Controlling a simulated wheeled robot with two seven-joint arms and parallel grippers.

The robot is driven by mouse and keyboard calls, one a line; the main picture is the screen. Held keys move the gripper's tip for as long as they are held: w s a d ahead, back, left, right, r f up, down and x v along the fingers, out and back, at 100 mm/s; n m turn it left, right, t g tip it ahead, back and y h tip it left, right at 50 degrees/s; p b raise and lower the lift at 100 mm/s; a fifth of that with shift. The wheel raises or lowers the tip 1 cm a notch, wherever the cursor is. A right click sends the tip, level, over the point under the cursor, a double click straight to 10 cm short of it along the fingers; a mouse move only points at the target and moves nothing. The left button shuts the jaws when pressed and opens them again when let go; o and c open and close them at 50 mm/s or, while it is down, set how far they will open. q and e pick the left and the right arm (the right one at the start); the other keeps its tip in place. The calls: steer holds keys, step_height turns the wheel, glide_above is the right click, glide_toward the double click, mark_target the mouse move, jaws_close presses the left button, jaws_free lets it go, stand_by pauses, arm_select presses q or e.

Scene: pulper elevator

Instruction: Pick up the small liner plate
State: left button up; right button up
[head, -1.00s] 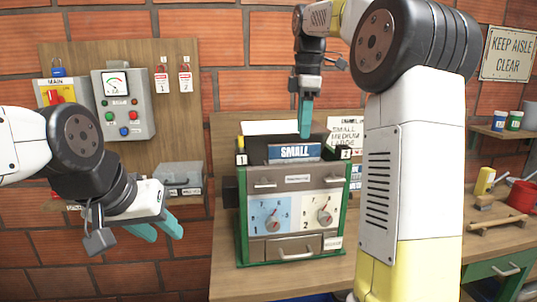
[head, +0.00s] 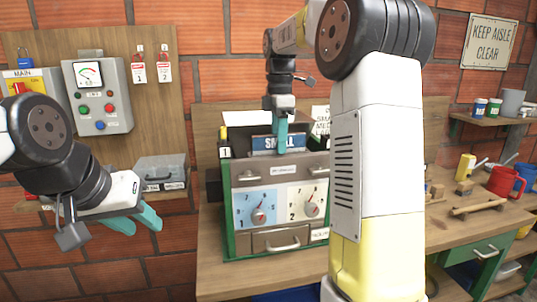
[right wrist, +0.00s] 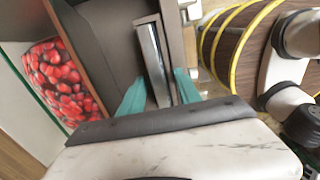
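The small liner plate (head: 263,143) has a blue "SMALL" label and stands upright in the top of the green-framed machine. My right gripper (head: 282,146) points down at it, with teal fingers overlapping the label. In the right wrist view, the open fingers (right wrist: 158,92) sit on either side of a thin plate edge (right wrist: 153,58), with gaps visible; firm contact cannot be seen. My left gripper (head: 138,222) is open and empty, left of the machine.
The machine (head: 236,172) has two dials and a drawer. A control box (head: 98,95) hangs on the left board, above a grey case (head: 162,170). A red mug (head: 502,181) stands on the right bench. Red berries (right wrist: 62,80) show in the right wrist view.

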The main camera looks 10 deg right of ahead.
jaws_close()
stand_by(1.4)
